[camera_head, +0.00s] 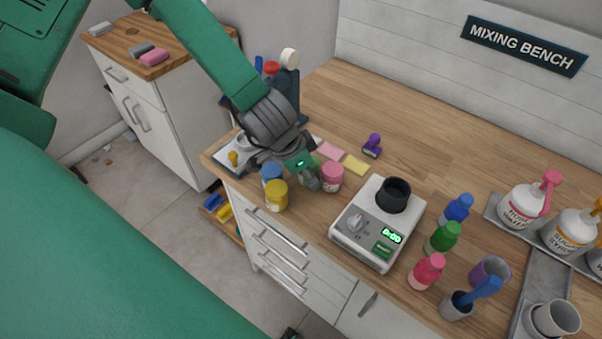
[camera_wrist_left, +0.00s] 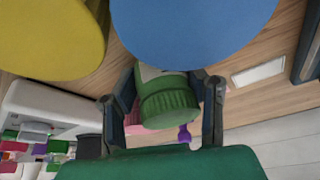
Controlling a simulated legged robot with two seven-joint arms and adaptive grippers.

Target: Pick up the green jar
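The green jar (camera_wrist_left: 168,98) shows its ribbed green lid in the left wrist view, between the two fingers of my left gripper (camera_wrist_left: 165,110). A narrow gap shows between the lid and each finger, so the gripper looks open around the jar, not clamped. In the head view my left gripper (camera_head: 311,178) points down at the counter's front edge, between the blue jar (camera_head: 271,173) and the pink jar (camera_head: 332,177). It hides most of the green jar there. My right gripper is not in view.
A yellow jar (camera_head: 276,196) stands in front of the blue jar. A white scale (camera_head: 349,245) with a black cup (camera_head: 394,194) is to the right, beside several coloured bottles.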

